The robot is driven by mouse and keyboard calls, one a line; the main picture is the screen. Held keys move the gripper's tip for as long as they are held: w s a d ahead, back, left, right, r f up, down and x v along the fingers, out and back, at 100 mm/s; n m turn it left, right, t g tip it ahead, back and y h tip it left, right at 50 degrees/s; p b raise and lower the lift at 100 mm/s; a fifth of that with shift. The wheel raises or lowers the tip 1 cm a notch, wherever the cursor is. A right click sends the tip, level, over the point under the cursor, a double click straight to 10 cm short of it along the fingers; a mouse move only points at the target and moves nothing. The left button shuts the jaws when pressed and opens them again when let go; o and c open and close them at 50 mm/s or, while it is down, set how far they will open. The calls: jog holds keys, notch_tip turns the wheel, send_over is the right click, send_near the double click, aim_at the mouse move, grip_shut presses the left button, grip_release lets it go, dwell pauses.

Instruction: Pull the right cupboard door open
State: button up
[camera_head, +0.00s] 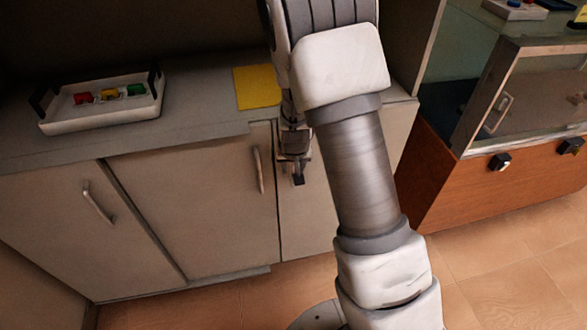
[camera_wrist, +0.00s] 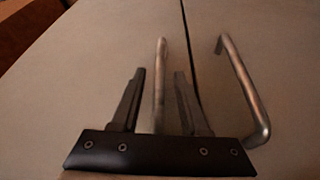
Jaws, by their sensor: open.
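The right cupboard door (camera_head: 312,215) is the pale panel right of the seam. It looks shut and is partly hidden by my arm. My gripper (camera_head: 297,176) is in front of its left edge, with the jaws open. In the wrist view, my gripper (camera_wrist: 159,76) has one finger on each side of a metal bar handle (camera_wrist: 160,100), apparently the right door's. Visible gaps separate the handle from both fingers in the picture; depth and contact cannot be told. My gripper hides this handle in the head view.
The neighbouring door's handle (camera_head: 257,170) is just left of my gripper; it also shows in the wrist view (camera_wrist: 246,88). A farther left door has a handle (camera_head: 98,203). A tray (camera_head: 100,118) and a yellow sheet (camera_head: 257,87) lie on the counter. A wooden cabinet (camera_head: 450,195) stands right.

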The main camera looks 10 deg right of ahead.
jog(key=shift+f, duration=0.1)
grip_shut()
dwell(1.4)
